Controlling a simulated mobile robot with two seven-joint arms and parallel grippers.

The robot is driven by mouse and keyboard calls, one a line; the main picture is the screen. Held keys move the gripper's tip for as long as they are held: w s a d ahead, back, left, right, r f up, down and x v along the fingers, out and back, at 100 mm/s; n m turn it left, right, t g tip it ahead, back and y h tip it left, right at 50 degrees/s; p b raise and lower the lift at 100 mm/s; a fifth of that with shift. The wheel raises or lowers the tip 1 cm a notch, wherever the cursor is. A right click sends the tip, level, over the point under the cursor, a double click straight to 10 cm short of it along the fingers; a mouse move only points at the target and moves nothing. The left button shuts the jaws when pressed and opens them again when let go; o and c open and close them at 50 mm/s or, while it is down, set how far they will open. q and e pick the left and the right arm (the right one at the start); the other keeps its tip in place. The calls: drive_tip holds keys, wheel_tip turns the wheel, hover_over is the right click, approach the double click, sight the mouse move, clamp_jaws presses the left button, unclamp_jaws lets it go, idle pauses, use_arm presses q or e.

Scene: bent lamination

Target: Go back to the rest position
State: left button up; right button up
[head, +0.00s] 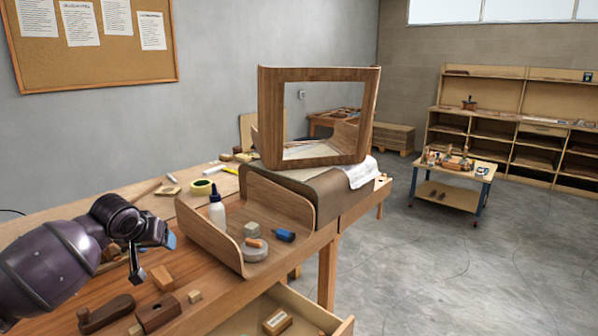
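My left gripper (145,254) hangs over the left part of the wooden workbench (215,298), at the end of my dark purple arm. It is seen from the side, and I cannot tell whether its fingers are apart; no held object shows. My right gripper is not in view. A bent wood tray with curved sides (225,252) stands on the bench to the right of the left gripper. It holds a white bottle, a grey block, a round pale item and a blue-tipped item.
A square wooden frame (270,120) stands on a brown curved form (325,195) behind the tray. A hand plane (105,314) and small blocks lie below the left gripper. An open drawer (305,312) juts out in front. A low cart (455,185) stands on clear floor at right.

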use_arm(q)
drive_tip(key=s+d+f+m+t+h, duration=0.3)
drive_tip(key=s+d+f+m+t, duration=0.35)
drive_tip(key=s+d+f, duration=0.2)
drive_tip(key=s+f+n+g+y, duration=0.1)
drive_tip(key=s+f, duration=0.5)
drive_tip(key=s, duration=0.4)
drive_tip(key=s+a+f+n+y, duration=0.1)
drive_tip(key=s+f+n, duration=0.1)
drive_tip(key=s+f, duration=0.5)
drive_tip(key=s+a+f+n+g+y, duration=0.1)
drive_tip(key=s+f, duration=0.6)
drive_tip(key=s, duration=0.5)
drive_tip(key=shift+s+a+f+g+y, duration=0.15)
drive_tip(key=shift+s+f+g+y, duration=0.15)
drive_tip(key=shift+g+y, duration=0.1)
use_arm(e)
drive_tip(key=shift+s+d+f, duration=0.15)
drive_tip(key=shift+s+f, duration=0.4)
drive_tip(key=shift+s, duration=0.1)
use_arm(q)
drive_tip(key=shift+n, duration=0.25)
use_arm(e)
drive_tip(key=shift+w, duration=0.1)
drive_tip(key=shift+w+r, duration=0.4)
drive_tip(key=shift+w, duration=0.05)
